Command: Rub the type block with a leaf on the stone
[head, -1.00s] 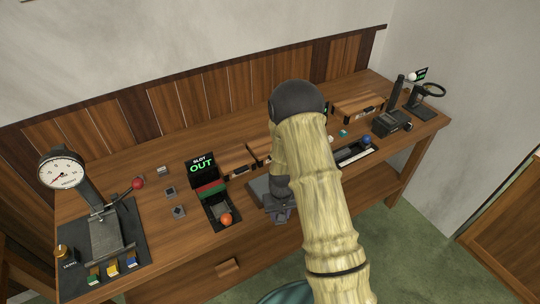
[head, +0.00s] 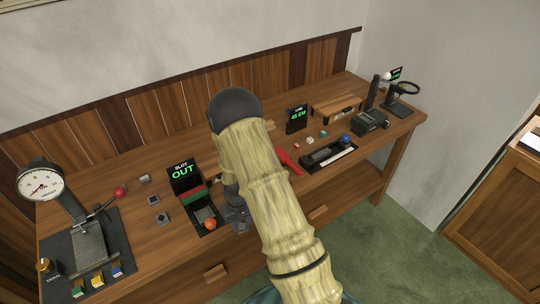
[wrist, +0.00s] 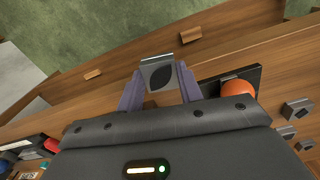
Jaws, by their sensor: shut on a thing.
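My gripper (wrist: 160,88) is shut on a small grey type block (wrist: 158,76) with a dark leaf shape on its face, seen between the two purple fingers in the wrist view. In the head view my gripper (head: 238,220) is near the bench's front edge, just right of the orange ball of the slot device; its hold is too small to read there. The stone is not clearly visible now; my arm covers the bench to the right of the gripper. I cannot tell whether the block touches anything.
The slot device (head: 186,177) reads OUT, with an orange ball (head: 210,224) in front. Several loose blocks (head: 153,200) lie left of it. A dial press (head: 85,240) stands far left. A red piece (head: 288,161) and a blue-knobbed tray (head: 328,155) are right of my arm.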

